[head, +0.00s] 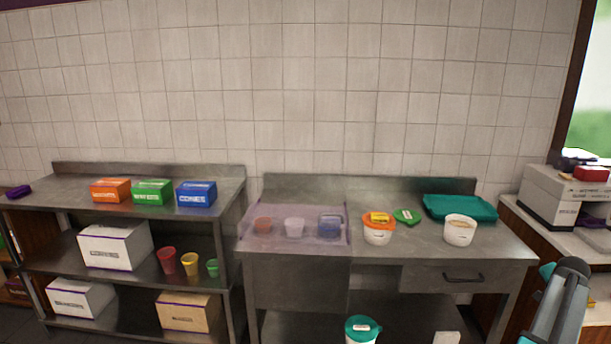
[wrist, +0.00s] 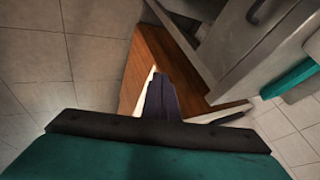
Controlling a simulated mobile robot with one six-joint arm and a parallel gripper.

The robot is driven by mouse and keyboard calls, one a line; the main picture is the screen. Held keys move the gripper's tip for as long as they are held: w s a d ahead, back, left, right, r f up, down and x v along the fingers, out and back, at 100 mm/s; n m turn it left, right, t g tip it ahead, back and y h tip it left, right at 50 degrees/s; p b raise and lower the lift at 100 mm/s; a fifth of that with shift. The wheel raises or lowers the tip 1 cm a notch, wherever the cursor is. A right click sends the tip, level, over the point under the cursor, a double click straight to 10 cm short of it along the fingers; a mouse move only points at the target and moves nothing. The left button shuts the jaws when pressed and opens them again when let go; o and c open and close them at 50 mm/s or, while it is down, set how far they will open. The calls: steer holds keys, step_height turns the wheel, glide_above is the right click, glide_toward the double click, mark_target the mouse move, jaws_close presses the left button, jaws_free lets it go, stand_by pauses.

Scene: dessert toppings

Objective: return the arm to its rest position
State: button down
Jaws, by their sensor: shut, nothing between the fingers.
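My gripper (wrist: 162,92) shows in the wrist view as dark fingers held together in front of a dark bar and teal body. It is shut and nothing shows between the fingers. Behind it are a brown wooden panel and tiles, apart from the fingers as far as I can tell. In the head view part of my arm (head: 562,305), grey and teal, stands at the lower right, in front of the counter's right end. The fingers cannot be made out there.
A steel counter (head: 400,258) holds a clear-covered topping bin (head: 262,240), an orange-rimmed tub (head: 377,236), a white tub (head: 459,231) and a teal tray (head: 440,208). A steel shelf (head: 60,208) with boxes and cups stands left. A side counter (head: 515,213) with a machine (head: 548,194) stands right.

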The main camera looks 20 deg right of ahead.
steer(key=w+a+f+n+y, duration=0.2)
steer(key=w+a+f, duration=0.5)
steer(key=w+a, duration=0.3)
steer(key=w+a+f+n+y, duration=0.1)
steer(key=w+a+f+n, duration=0.1)
steer(key=w+a+f, duration=0.8)
steer(key=w+a+f+n+y, duration=0.1)
steer(key=w+a+f, duration=0.25)
steer(key=a, duration=0.55)
steer(key=w+a+f+n+y, duration=0.1)
steer(key=w+a+f+n, duration=0.1)
steer(key=a+f, duration=0.5)
steer(key=w+a+f+n+y, duration=0.1)
steer(key=w+a+f, duration=0.2)
steer(key=a, duration=0.8)
steer(key=s+a+f+n+g+y, duration=0.1)
steer(key=s+a+f+n+g, duration=0.3)
steer(key=a, duration=0.9)
steer(key=s+a+f+n, duration=0.2)
steer(key=s+a+f, duration=0.5)
steer(key=a, duration=0.5)
steer(key=s+a+n+g, duration=0.2)
steer(key=s+a+n, duration=0.1)
steer(key=s, duration=0.8)
steer(key=s+a+f+n+g, duration=0.1)
steer(key=s+a+n, duration=0.3)
steer(key=s, duration=0.7)
steer(key=shift+s+a+f+n+g+h, duration=0.3)
steer(key=shift+a+g, duration=0.6)
steer(key=shift+a, duration=0.25)
